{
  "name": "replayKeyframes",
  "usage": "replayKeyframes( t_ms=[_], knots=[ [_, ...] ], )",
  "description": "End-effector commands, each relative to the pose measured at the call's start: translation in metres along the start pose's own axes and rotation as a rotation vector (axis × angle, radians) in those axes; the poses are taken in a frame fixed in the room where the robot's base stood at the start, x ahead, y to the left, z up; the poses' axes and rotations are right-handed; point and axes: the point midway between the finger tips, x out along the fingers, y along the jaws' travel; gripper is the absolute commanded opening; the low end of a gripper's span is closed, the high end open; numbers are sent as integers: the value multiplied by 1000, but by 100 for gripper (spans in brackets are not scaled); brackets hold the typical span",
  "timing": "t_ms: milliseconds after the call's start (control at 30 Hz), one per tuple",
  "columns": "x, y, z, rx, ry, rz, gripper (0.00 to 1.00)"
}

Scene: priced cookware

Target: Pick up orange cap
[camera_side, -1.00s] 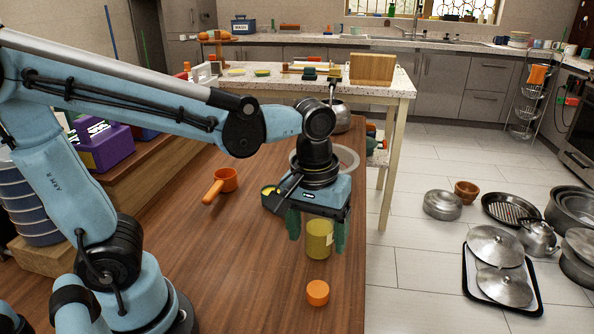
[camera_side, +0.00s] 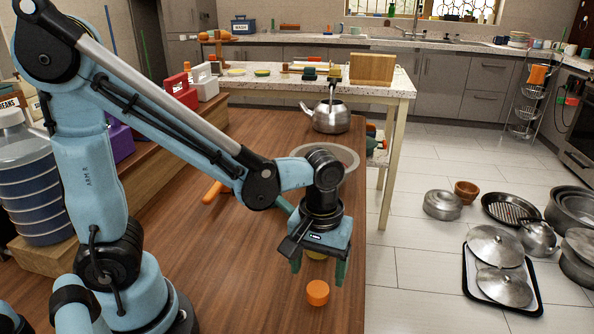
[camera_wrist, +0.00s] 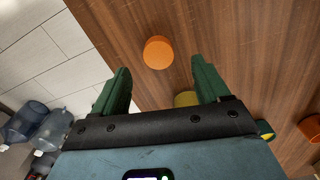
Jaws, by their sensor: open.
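The orange cap (camera_side: 317,292) is a short round orange piece lying on the brown wooden table near its right edge. In the wrist view the orange cap (camera_wrist: 158,52) lies beyond the fingertips, roughly between their lines. My gripper (camera_side: 318,276) is open and empty, pointing down, above and slightly behind the cap. Its two green fingers also show in the wrist view (camera_wrist: 160,75). A yellow-green jar (camera_side: 316,255) is mostly hidden behind my gripper; part of this jar shows by the right finger in the wrist view (camera_wrist: 186,99).
A steel kettle (camera_side: 331,117) stands farther back on the table. The table (camera_side: 240,290) is clear left of the cap. Its right edge drops to a tiled floor with pots.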

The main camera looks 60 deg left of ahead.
Motion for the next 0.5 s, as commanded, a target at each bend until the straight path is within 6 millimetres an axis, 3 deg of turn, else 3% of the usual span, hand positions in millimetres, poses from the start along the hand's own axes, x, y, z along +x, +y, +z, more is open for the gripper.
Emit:
replayKeyframes(
  t_ms=[500],
  knots=[
    [47,2,-2,0,0,0,75]
  ],
)
